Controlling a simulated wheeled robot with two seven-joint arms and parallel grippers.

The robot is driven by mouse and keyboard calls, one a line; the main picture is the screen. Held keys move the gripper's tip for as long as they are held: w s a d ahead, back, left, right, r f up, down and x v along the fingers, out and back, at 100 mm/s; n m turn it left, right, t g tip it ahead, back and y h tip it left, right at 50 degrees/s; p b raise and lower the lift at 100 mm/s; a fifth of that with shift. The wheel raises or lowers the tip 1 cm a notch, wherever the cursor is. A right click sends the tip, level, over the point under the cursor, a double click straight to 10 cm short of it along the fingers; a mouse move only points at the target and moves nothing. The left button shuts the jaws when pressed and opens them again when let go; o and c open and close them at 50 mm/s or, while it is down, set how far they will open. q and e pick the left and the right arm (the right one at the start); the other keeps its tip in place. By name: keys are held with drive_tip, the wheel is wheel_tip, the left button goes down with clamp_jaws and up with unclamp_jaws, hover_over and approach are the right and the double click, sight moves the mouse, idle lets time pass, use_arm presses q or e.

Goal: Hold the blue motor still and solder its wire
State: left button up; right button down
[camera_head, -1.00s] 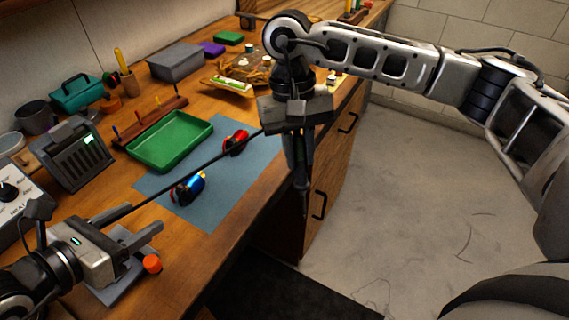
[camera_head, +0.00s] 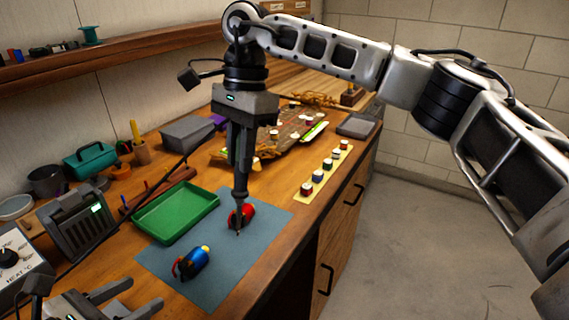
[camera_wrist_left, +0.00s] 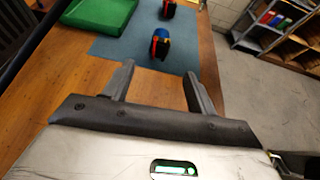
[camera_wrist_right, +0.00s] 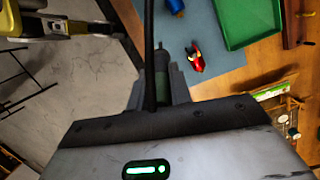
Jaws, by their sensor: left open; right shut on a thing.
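The blue motor (camera_head: 196,261) lies on the blue-grey mat (camera_head: 212,290), with a yellow end and red wire at its side; it also shows in the left wrist view (camera_wrist_left: 161,46). My left gripper (camera_head: 131,298) is open and empty at the lower left, short of the blue motor, its fingers pointing toward it. My right gripper (camera_head: 240,178) is shut on a slim, dark soldering iron (camera_head: 239,206) pointing down. The iron's tip overlaps the red motor (camera_head: 247,213) in the head view; I cannot tell whether they touch. The red motor lies beyond the blue one.
A green tray (camera_head: 176,238) sits left of the mat. The soldering station (camera_head: 77,222) and a dial box (camera_head: 14,262) stand at far left. A strip of small pots (camera_head: 322,173) lies at right, near the table edge. A dark cord crosses the table's left side.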

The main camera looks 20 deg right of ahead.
sight(175, 274)
use_arm(q)
drive_tip(key=x, duration=1.2)
use_arm(e)
drive_tip(key=a+r+m+t, duration=0.1)
drive_tip(key=a+r+m, duration=0.5)
drive_tip(key=a, duration=0.7)
drive_tip(key=shift+s+r, duration=0.2)
drive_tip(key=shift+s, duration=0.2)
use_arm(q)
drive_tip(key=c, duration=1.2)
drive_tip(key=shift+o, duration=0.3)
use_arm(e)
drive_tip(key=s+a+f+t+h, duration=0.3)
drive_tip(key=a+f+h, duration=0.3)
drive_tip(key=f, duration=0.2)
drive_tip(key=shift+s+a, duration=0.25)
drive_tip(key=shift+s, duration=0.2)
